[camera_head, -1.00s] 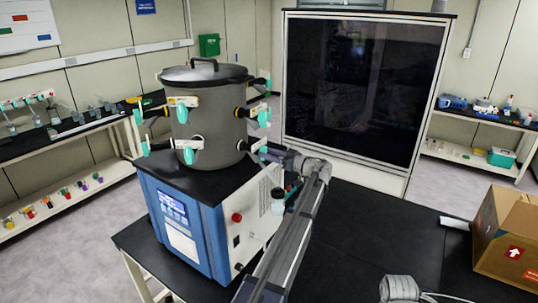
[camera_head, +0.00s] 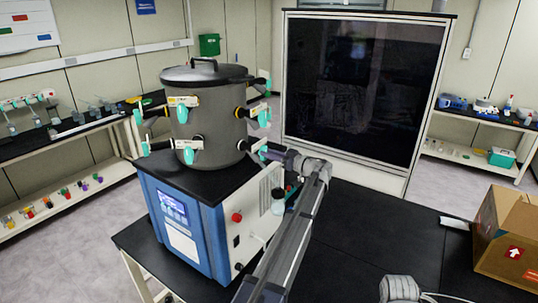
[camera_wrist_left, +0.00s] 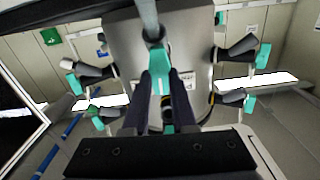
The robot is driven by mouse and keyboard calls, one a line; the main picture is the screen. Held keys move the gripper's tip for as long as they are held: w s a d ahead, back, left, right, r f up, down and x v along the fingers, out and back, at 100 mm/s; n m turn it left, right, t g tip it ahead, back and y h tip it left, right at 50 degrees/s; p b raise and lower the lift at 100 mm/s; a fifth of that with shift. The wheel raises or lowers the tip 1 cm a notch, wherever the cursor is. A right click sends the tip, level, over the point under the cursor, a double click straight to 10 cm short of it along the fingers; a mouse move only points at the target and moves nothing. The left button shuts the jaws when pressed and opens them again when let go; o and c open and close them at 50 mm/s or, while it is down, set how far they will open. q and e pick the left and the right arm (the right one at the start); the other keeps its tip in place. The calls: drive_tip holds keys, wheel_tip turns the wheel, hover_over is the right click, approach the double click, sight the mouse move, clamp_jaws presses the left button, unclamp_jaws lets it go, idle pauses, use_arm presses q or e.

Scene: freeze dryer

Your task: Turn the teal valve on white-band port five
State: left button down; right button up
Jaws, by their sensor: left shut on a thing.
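The grey drum (camera_head: 212,125) of the freeze dryer carries several black ports with teal valves around its wall. My left gripper (camera_head: 266,152) is at the low port on the drum's right side. In the left wrist view, my left gripper (camera_wrist_left: 160,112) is shut on a teal valve (camera_wrist_left: 158,78), with its two dark fingers on either side of the teal handle. The port behind it is mostly hidden, and its number cannot be read.
The blue and white freeze dryer base (camera_head: 190,222) stands on a black table (camera_head: 370,235) under the drum. Other teal valves (camera_head: 188,152) stick out nearby. A cardboard box (camera_head: 508,235) stands at the right; the table between is mostly clear.

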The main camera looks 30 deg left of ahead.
use_arm(q)
drive_tip(key=m, duration=0.5)
drive_tip(key=shift+w+m, duration=0.1)
drive_tip(key=shift+m, duration=0.3)
drive_tip(key=m, duration=0.5)
drive_tip(key=shift+f, duration=0.1)
idle(0.4)
drive_tip(key=c, duration=0.7)
unclamp_jaws()
drive_tip(key=shift+s+d, duration=0.15)
drive_tip(key=shift+d, duration=1.8)
drive_tip(key=shift+s+d, duration=0.1)
drive_tip(key=shift+d, duration=1.85)
